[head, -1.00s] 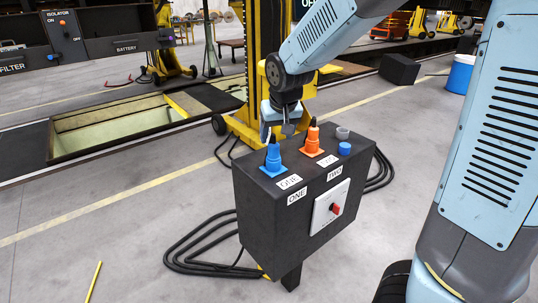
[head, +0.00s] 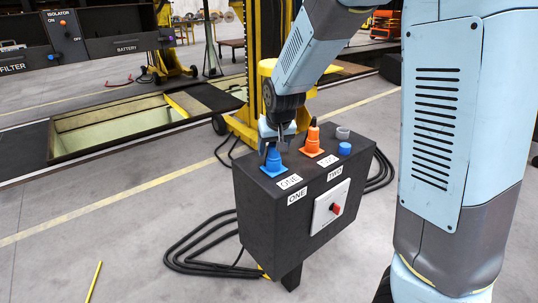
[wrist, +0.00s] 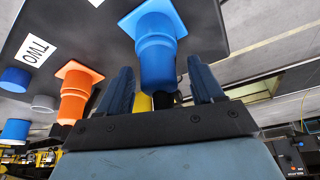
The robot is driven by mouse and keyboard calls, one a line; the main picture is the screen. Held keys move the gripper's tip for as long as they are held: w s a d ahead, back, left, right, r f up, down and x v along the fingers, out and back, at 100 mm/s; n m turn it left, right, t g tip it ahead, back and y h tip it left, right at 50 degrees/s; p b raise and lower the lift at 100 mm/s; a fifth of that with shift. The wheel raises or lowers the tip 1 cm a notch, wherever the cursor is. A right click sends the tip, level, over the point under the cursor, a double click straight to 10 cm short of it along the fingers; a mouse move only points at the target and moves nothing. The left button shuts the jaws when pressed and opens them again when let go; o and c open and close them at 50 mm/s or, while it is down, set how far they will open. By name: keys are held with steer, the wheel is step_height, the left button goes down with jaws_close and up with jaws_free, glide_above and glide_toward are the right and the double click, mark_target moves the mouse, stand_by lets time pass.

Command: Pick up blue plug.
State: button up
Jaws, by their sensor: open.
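The blue plug (head: 273,163) stands upright on the top of the dark control box (head: 270,215), at its left end, beside a label reading ONE. My gripper (head: 275,143) is right above it, pointing down, with its fingers around the plug's upper part. In the wrist view the blue plug (wrist: 157,60) lies between the two open fingers of my gripper (wrist: 163,88).
An orange plug (head: 313,141) stands close to the right, by label TWO. A low blue cap (head: 344,149) and a grey socket (head: 343,132) are at the box's right end. A yellow jack column (head: 268,100) stands behind. Black cables (head: 195,248) lie on the floor.

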steer(key=c, duration=1.1)
